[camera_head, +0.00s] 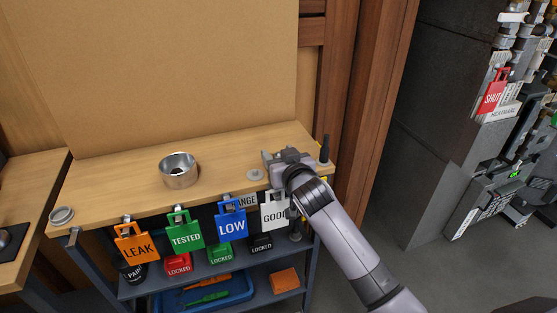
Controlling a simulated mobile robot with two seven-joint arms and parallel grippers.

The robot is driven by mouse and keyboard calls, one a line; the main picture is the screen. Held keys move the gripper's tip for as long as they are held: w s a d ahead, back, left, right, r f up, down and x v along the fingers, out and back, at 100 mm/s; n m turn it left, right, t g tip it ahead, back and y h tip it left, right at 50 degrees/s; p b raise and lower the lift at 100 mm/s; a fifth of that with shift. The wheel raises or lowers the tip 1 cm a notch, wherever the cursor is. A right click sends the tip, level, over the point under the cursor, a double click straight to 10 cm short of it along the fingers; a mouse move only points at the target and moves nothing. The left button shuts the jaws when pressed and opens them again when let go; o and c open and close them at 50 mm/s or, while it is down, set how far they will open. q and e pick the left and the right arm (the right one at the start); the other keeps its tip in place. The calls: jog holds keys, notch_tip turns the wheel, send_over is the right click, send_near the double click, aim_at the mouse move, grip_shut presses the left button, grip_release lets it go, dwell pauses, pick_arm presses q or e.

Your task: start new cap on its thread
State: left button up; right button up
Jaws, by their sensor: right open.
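My right arm comes in from the lower right, and my right gripper (273,165) is over the right end of the wooden bench top (110,183). It is open, and its wrist hides part of the bench edge. A small pale round disc (255,175) lies just left of the gripper, apparently flat on the bench; I cannot tell if it is the new cap. A metal bowl (179,172) stands farther left with something dark inside, too small to identify. I cannot make out the thread for the cap. My left gripper is not in view.
Hanging tags line the bench front: orange LEAK (137,246), green TESTED (186,235), blue LOW (232,224) and white GOOD (273,214). A dark upright cylinder (325,149) stands at the right end, a small round tin (62,216) at the left. A blue tray (163,303) sits below.

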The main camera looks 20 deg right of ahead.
jog(key=shift+w, duration=0.3)
jog(key=c, duration=1)
jog(key=shift+c, duration=0.2)
